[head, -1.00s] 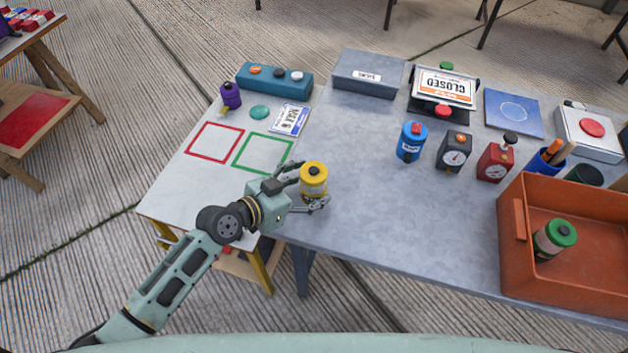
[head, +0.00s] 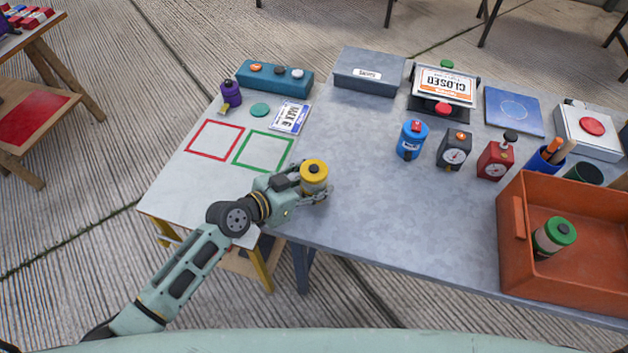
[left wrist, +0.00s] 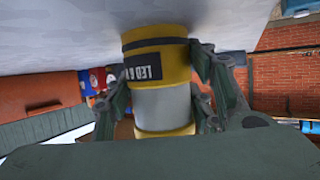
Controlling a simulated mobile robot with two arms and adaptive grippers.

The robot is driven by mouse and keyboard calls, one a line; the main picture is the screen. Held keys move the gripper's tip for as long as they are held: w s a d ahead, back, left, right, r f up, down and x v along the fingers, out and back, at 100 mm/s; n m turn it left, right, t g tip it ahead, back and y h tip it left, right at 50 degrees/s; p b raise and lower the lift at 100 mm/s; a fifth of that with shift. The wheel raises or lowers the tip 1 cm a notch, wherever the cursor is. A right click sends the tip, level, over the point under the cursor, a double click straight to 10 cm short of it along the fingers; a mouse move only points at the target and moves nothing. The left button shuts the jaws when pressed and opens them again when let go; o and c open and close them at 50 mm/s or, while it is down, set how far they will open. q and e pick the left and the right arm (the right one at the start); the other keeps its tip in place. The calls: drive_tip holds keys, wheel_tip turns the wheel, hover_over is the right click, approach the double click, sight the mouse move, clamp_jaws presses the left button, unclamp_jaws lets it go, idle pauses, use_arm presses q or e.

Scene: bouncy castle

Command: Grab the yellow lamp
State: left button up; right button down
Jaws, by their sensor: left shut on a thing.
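The yellow lamp (head: 314,172) is a short cylinder with a yellow cap, a dark top button and a pale middle band. It is upright at the left end of the grey table. In the left wrist view the lamp (left wrist: 160,95) fills the middle, with a dark label on its yellow band. My left gripper (head: 312,190) is shut on the lamp, with fingers on both sides of it. I cannot tell whether the lamp's base touches the table. My right gripper is not in view.
The grey table (head: 370,220) is clear right of the lamp. A blue canister (head: 411,141), black timer (head: 454,150) and red timer (head: 496,160) stand farther back. An orange bin (head: 590,275) holds a green-topped lamp (head: 555,237). Red and green squares (head: 263,150) mark the left table.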

use_arm(q)
drive_tip(key=shift+c, duration=1.4)
drive_tip(key=shift+r, duration=0.15)
